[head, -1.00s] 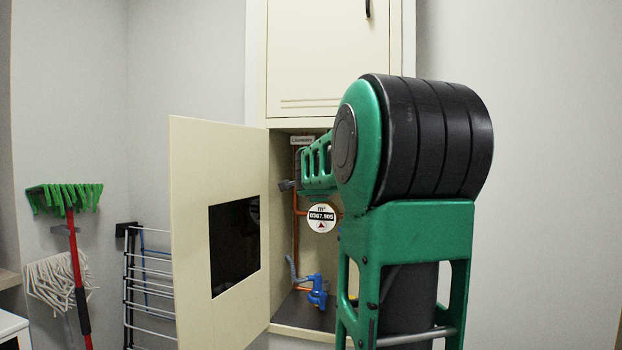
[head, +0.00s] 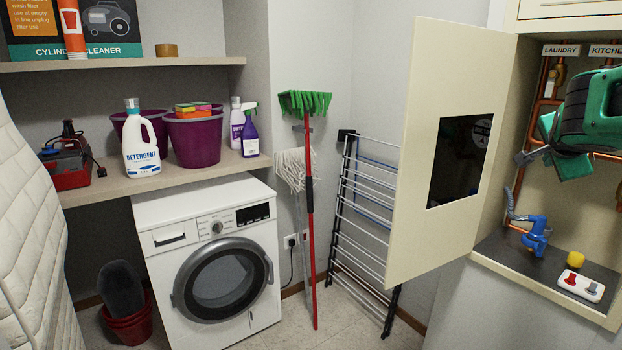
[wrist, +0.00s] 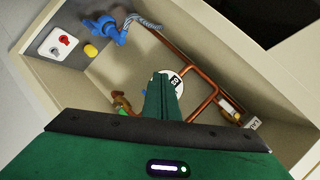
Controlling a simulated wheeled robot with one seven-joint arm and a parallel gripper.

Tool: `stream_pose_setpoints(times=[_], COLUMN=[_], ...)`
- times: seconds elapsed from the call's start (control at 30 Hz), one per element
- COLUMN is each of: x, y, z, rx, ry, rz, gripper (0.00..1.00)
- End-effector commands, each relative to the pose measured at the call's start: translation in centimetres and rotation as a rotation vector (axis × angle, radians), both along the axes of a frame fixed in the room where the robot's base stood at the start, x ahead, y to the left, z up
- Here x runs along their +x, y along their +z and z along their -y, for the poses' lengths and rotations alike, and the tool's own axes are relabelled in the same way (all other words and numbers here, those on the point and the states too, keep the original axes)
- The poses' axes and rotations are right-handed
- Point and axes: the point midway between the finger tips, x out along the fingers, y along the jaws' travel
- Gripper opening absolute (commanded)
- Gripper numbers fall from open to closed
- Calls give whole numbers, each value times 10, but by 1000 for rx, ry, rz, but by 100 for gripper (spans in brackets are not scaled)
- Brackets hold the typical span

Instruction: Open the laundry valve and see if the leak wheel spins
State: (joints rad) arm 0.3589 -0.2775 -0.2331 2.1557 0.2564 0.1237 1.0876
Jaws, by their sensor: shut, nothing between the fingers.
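The laundry valve (head: 556,78) is a brass fitting on the copper pipe under the LAUNDRY label (head: 561,50). It also shows in the wrist view (wrist: 230,116); I cannot tell its handle position. The white round water meter (wrist: 174,82) is partly covered by my fingers in the wrist view. Its leak wheel, a red triangle in the earlier head view, cannot be made out now. In the wrist view my gripper (wrist: 160,80) is shut and empty.
The open cabinet door (head: 430,100) with a dark window stands left of the opening. A drying rack (head: 362,215), mop and washing machine (head: 215,255) stand left.

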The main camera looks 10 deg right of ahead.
Motion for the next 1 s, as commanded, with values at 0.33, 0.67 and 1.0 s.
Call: stream_pose_setpoints(times=[0.33, 0.67, 1.0], x=[-93, -207, -233], y=[-158, -234, -243], z=[-138, -246, -266], rx=[103, 193, 213], ry=[511, 1071, 1201], rz=[-702, -1116, -1182], gripper=[0, 0, 0])
